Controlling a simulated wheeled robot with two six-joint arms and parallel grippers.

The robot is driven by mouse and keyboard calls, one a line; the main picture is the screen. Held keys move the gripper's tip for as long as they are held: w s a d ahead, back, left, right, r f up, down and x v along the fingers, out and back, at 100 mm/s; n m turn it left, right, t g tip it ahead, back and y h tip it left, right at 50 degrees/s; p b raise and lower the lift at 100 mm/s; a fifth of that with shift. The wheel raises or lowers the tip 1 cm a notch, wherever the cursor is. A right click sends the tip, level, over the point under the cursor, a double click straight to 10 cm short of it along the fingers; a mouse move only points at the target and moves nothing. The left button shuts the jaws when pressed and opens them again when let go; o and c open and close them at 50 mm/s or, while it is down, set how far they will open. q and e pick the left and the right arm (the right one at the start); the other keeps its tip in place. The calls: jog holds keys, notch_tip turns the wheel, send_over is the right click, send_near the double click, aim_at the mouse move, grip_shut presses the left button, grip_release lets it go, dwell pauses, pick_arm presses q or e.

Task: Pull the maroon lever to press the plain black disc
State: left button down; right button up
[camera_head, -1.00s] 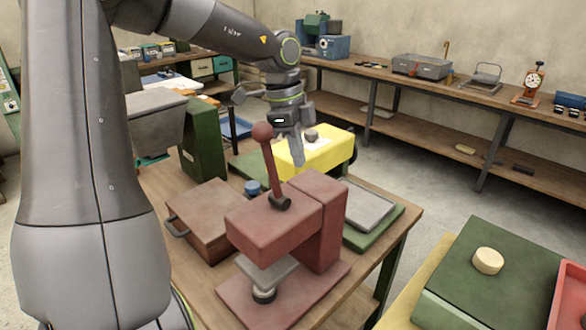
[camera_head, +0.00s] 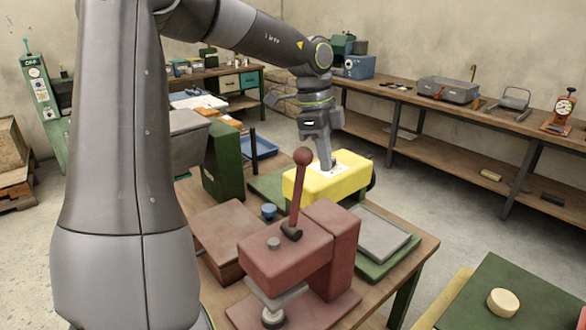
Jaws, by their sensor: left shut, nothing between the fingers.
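The maroon lever (camera_head: 298,195) rises from the top of a maroon press (camera_head: 287,255) on the wooden table, with a ball (camera_head: 303,157) at its top. It leans slightly right. A grey stub (camera_head: 273,243) stands out of the press top. Below the press head a grey ram foot (camera_head: 276,300) hangs over a small disc-shaped piece (camera_head: 273,319), whose colour and contact with the foot I cannot make out. My left gripper (camera_head: 327,163) is shut and empty, pointing down just right of the lever ball, with a gap in the picture. My right gripper is out of view.
A yellow block (camera_head: 315,188) lies behind the lever, under my left gripper in the picture. A brown box (camera_head: 225,235) stands left of the press, and a grey tray (camera_head: 377,238) lies right of it. A green box (camera_head: 225,160) stands at the back left.

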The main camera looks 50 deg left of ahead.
pick_arm(q)
jog(key=r+p, duration=0.2)
jog(key=r, duration=0.1)
jog(key=r+p, duration=0.1)
jog(key=r, duration=0.1)
jog(key=shift+w, duration=0.4)
jog(key=shift+a+f, duration=0.1)
